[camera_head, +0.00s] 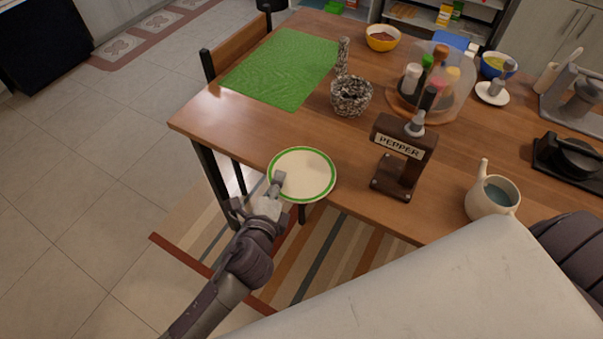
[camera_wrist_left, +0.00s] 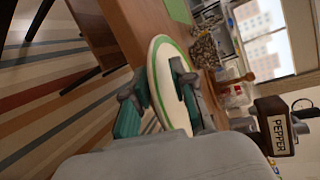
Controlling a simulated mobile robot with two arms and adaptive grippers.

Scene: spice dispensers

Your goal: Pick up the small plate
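The small plate (camera_head: 308,172), cream with a green rim, lies at the table's front left edge and partly overhangs it. My left gripper (camera_head: 277,184) is at the plate's near left rim, with one finger above the plate. In the left wrist view the plate (camera_wrist_left: 164,75) passes between the two fingers of my left gripper (camera_wrist_left: 160,85), which are spread apart, one on each side of the rim. Whether either finger touches it is unclear. My right gripper is not in view.
A pepper dispenser (camera_head: 399,160) stands right of the plate, with a teapot (camera_head: 493,197) farther right. Bare wood lies between plate and placemat.

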